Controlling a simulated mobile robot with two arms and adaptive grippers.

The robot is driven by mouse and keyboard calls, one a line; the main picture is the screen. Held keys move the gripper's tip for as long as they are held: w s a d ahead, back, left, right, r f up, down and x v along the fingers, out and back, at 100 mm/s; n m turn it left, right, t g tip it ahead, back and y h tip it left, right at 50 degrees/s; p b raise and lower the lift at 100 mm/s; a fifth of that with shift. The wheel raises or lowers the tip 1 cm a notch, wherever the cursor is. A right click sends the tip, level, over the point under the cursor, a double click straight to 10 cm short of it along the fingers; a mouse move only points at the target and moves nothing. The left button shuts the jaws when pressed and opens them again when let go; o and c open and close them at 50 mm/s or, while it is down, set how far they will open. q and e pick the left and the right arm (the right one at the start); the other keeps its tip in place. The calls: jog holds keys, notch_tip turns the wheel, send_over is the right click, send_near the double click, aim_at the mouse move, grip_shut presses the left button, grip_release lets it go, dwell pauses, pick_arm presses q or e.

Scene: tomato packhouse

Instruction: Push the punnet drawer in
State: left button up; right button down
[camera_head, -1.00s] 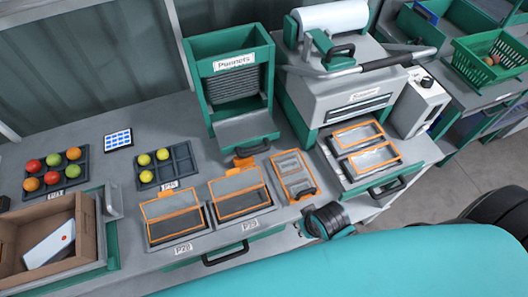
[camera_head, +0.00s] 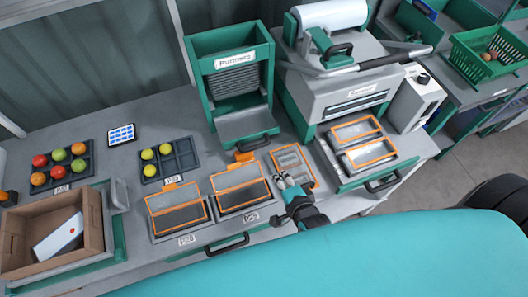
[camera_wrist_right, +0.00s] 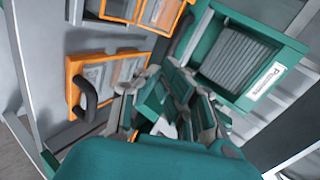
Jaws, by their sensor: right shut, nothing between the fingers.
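The green punnet dispenser (camera_head: 204,98), labelled "Punnets", stands at the back of the bench. Its grey drawer (camera_head: 243,127) sticks out at the bottom front, with a dark handle (camera_head: 252,143) along its front edge. The dispenser (camera_wrist_right: 225,88) also shows in the right wrist view, with a dark handle (camera_wrist_right: 181,36) beside it. My right gripper (camera_head: 280,181) is shut and empty, in front and to the right of that handle, apart from it. It overlaps the front of a small orange-framed item (camera_head: 292,160). My left gripper is not in view.
Two open orange-edged punnets (camera_head: 178,210) stand left of my right gripper. The grey sealer (camera_head: 340,95) is to the right, with orange-framed trays in its pulled-out drawer (camera_head: 352,181). A cardboard box (camera_head: 92,225) and fruit trays fill the left.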

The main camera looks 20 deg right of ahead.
jog(key=shift+m+t, duration=0.3)
jog(key=shift+m, duration=0.3)
jog(key=b+x, duration=0.5)
jog(key=x, duration=0.8)
jog(key=shift+w+r, duration=0.15)
jog(key=shift+w, duration=0.1)
jog(key=shift+w+b, duration=0.3)
jog(key=shift+w, duration=0.2)
